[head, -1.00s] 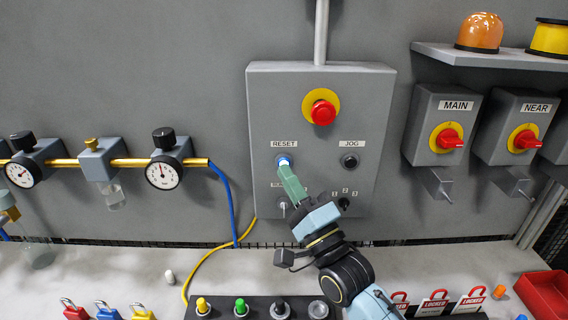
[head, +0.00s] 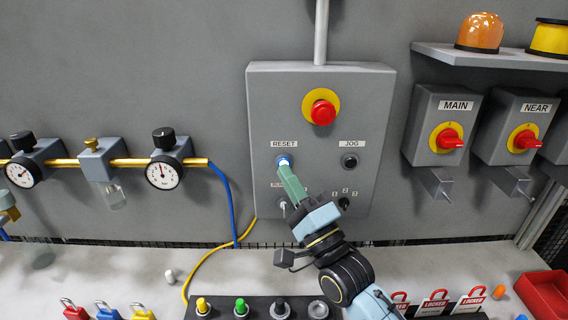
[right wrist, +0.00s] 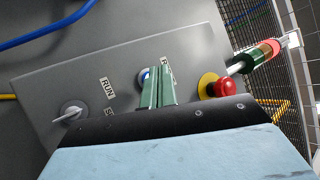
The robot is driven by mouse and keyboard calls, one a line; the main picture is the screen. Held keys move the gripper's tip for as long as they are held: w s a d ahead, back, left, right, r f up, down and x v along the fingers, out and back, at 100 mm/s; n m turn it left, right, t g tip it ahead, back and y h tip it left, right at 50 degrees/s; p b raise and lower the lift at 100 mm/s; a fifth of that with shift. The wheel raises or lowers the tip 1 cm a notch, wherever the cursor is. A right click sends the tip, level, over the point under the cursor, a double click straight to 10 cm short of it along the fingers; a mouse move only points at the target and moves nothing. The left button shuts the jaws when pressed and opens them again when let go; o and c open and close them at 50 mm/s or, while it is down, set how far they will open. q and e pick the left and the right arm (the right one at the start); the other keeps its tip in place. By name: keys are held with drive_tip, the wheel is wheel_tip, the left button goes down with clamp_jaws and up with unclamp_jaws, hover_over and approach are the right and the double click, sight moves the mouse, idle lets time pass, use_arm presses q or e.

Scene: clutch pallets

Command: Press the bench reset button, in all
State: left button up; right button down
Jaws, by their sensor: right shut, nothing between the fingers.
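The reset button (head: 285,159) is a blue-lit button with a pale ring, under the RESET label on the grey control box (head: 262,110). My right gripper (head: 284,168) is shut and empty. Its green fingertips are right at the lower edge of the button and cover part of it; whether they touch it or push it in, I cannot tell. In the right wrist view the blue of the button (right wrist: 147,74) shows just beside the tips of the shut green fingers (right wrist: 157,72). My left gripper is not in view.
A red emergency stop (head: 322,112) on a yellow disc sits above, and a black JOG button (head: 349,161) to the right. A selector knob lies partly hidden below the gripper. The bench holds a row of buttons, padlocks (head: 74,309) and a red bin (head: 547,296).

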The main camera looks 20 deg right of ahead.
drive_tip(key=shift+w+d, duration=0.15)
drive_tip(key=shift+w, duration=0.25)
drive_tip(key=shift+w+d, duration=0.1)
drive_tip(key=shift+w, duration=0.35)
idle(0.7)
idle(0.4)
drive_tip(key=shift+s+a+p, duration=0.25)
drive_tip(key=shift+s+p, duration=0.1)
drive_tip(key=shift+s, duration=0.5)
drive_tip(key=s+p, duration=0.1)
drive_tip(key=s, duration=0.1)
drive_tip(key=s+a, duration=0.1)
drive_tip(key=s, duration=0.2)
drive_tip(key=shift+a+p, duration=0.15)
drive_tip(key=shift+p, duration=0.25)
